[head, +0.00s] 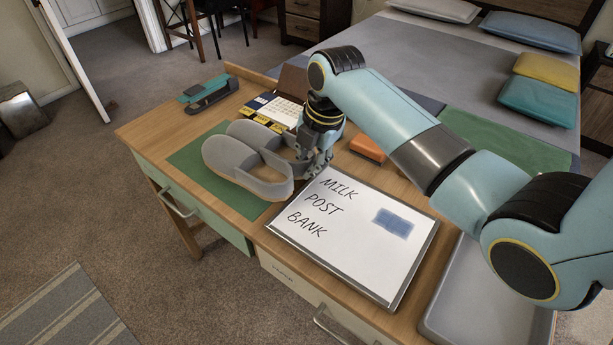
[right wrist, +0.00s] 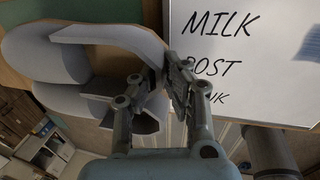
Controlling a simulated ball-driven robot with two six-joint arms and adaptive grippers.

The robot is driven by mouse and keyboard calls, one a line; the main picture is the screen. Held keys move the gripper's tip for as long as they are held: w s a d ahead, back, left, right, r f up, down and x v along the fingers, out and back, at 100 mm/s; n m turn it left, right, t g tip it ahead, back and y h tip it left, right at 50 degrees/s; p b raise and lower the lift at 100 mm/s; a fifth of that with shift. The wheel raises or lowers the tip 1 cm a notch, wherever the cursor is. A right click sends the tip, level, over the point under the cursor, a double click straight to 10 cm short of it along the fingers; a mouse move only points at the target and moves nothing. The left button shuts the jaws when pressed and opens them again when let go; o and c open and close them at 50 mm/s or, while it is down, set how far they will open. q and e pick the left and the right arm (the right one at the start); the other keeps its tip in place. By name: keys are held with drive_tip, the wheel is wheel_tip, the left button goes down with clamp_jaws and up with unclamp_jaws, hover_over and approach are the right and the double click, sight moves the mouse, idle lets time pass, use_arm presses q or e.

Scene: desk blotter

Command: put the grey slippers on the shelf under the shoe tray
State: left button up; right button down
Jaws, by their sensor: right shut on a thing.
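The grey slippers (head: 230,160) lie side by side on a green blotter (head: 190,155) on the desk. My right gripper (head: 318,162) is at the right side of the pair and is shut on the edge of a slipper. In the right wrist view the fingers (right wrist: 155,88) close on the rim of a grey slipper (right wrist: 115,42). A grey tray (head: 480,300), perhaps the shoe tray, is at the lower right, partly behind my right arm. I cannot make out a shelf under it. My left gripper is not in view.
A whiteboard (head: 345,225) with writing lies right beside the gripper. An orange block (head: 367,149), a calendar (head: 283,110) and a teal stapler (head: 208,92) are on the desk. A bed (head: 420,60) stands behind. The floor at left is mostly clear.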

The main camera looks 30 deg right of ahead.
drive_tip(key=shift+w+a+f, duration=0.15)
drive_tip(key=shift+w, duration=0.15)
drive_tip(key=shift+s+x, duration=0.2)
drive_tip(key=shift+x, duration=0.75)
drive_tip(key=shift+s+x, duration=0.2)
drive_tip(key=shift+x, duration=0.8)
drive_tip(key=c, duration=1.7)
unclamp_jaws()
drive_tip(key=shift+s+f, duration=0.1)
